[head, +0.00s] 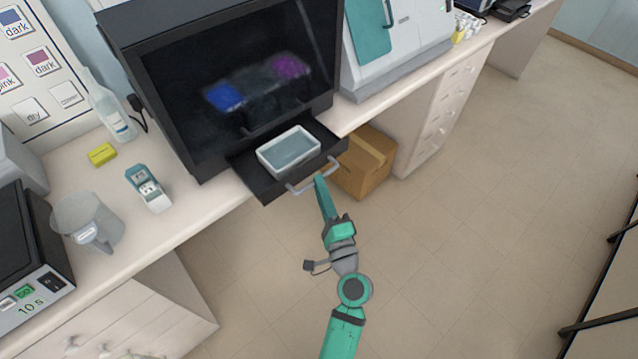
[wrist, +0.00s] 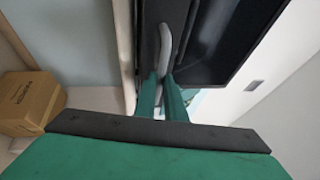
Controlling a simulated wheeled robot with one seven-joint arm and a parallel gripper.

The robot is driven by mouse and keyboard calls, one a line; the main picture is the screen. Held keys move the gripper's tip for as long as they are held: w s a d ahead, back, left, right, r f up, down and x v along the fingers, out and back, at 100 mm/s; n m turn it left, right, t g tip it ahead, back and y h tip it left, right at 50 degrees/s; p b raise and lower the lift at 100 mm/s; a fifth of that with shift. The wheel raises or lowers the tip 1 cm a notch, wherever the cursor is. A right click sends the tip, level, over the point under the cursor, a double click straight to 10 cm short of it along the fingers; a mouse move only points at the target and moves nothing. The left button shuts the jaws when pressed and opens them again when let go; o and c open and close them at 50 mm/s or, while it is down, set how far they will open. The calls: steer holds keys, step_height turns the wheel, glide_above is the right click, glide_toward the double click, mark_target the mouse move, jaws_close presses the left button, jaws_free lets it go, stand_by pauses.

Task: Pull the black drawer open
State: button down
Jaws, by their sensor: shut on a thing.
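The black drawer (head: 268,185) sticks out from under the black cabinet (head: 170,90), and a white tray (head: 289,152) stands inside it. A light grey bar handle (head: 303,188) is on the drawer's front. My gripper (head: 319,181) is at the handle, shut on it near its right part. In the wrist view my two green fingers (wrist: 160,98) lie on either side of the handle (wrist: 165,45), and the dark drawer front (wrist: 150,40) is behind it. The drawer's inside does not show clearly in the wrist view.
A cardboard box (head: 365,163) stands on the floor under the counter, right of the drawer. A beaker (head: 88,222), a small teal-and-white device (head: 148,188), a yellow block (head: 102,155) and a bottle (head: 110,108) stand on the counter to the left. The floor before the drawer is clear.

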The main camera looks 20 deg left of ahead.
steer(key=shift+a, duration=0.1)
steer(key=c, duration=2.1)
jaws_free()
steer(key=v, duration=1.1)
